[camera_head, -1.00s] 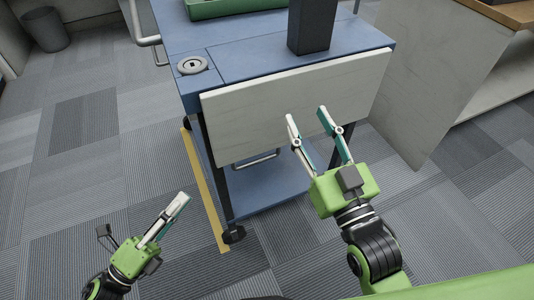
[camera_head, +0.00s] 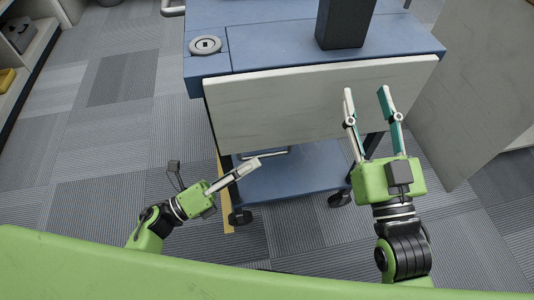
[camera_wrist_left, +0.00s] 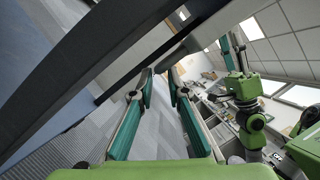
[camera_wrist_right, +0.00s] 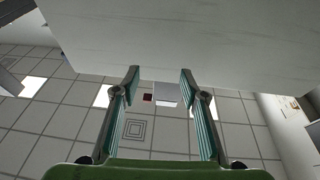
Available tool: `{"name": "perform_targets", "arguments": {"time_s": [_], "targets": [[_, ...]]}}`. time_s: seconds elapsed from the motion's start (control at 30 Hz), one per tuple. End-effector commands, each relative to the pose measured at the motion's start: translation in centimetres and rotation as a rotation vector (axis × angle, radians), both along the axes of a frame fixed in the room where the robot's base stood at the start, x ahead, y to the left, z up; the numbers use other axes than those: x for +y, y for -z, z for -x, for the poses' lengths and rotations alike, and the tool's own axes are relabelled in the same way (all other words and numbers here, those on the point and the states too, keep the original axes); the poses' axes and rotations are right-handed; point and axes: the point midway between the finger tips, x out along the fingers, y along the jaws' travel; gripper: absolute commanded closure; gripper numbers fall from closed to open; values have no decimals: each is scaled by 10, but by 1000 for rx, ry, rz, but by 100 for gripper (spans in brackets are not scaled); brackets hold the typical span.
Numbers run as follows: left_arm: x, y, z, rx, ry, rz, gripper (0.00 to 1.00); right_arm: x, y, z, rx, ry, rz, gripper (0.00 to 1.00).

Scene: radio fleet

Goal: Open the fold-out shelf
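The fold-out shelf (camera_head: 300,108) is a pale, marbled panel hanging down, slightly tilted, at the front of a blue cart (camera_head: 270,50). My right gripper (camera_head: 366,90) is open in front of the shelf's right part in the head view. The right wrist view shows its two fingers (camera_wrist_right: 160,75) apart with the pale panel (camera_wrist_right: 190,35) beyond, nothing between them. My left gripper (camera_head: 254,163) is low, near the shelf's lower edge at left of centre. The left wrist view shows its fingers (camera_wrist_left: 160,72) apart and empty. Whether either gripper touches the shelf cannot be told.
A dark post (camera_head: 343,25) stands on the cart top, right of a round fitting (camera_head: 206,46). The cart has a lower blue shelf (camera_head: 300,175) and casters (camera_head: 240,217). A grey panel (camera_head: 475,95) stands close on the right. Carpet (camera_head: 120,130) is clear on the left.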

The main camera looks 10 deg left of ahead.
Motion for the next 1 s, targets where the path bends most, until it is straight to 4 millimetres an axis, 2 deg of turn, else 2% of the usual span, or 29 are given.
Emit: {"name": "perform_targets", "arguments": {"time_s": [0.1, 0.3, 0.67, 0.73, 0.77, 1.0], "targets": [[-18, -6, -14, -4, 0, 1, 85, 0, -6, 2, -30, -2, -8, 60], [-35, -10, -27, 0, 0, 2, 85, 0, -13, 4, -62, -3, -17, 60], [-40, -11, -30, 1, -1, -1, 85, 1, -16, 5, -76, -5, -21, 60], [-40, -11, -30, 1, -1, -1, 98, 1, -16, 5, -76, -5, -21, 60], [-40, -11, -30, 1, -1, -1, 100, 1, -16, 5, -76, -5, -21, 60], [-39, -11, -30, 2, -1, -1, 100, 1, -15, 5, -69, -5, -20, 60]]}}
